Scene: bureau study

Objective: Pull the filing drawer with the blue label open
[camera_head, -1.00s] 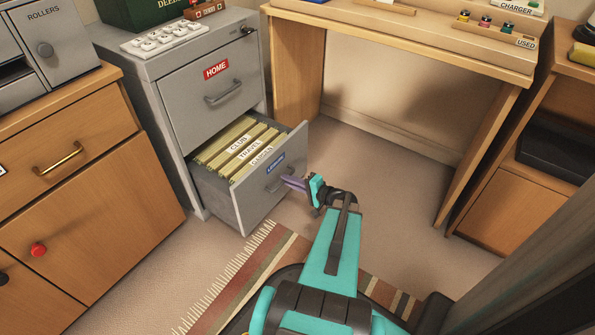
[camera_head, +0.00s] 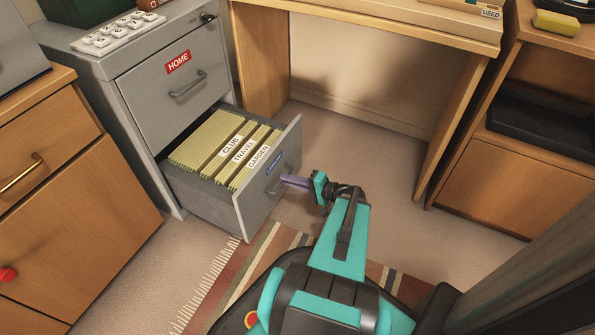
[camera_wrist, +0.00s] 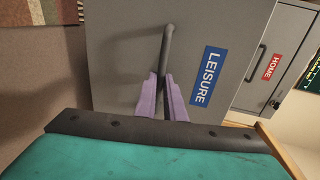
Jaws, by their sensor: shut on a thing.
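The filing drawer (camera_head: 265,190) with the blue label (camera_head: 273,164) is the lower drawer of a grey metal cabinet (camera_head: 128,98). It stands well out of the cabinet, with hanging files marked CLUB, TRAVEL and GARDEN (camera_head: 228,145) showing inside. In the wrist view the blue label (camera_wrist: 207,76) reads LEISURE, beside the bar handle (camera_wrist: 166,50). My gripper (camera_head: 288,180) is at the drawer front. Its purple fingers (camera_wrist: 163,98) are shut on the handle, which runs between them in the wrist view.
The upper drawer with the red HOME label (camera_head: 178,62) is closed. A wooden cabinet (camera_head: 70,215) stands to the left and a desk (camera_head: 400,20) to the right. A striped rug (camera_head: 250,275) lies under the drawer's front. Bare carpet (camera_head: 360,150) lies right of the drawer.

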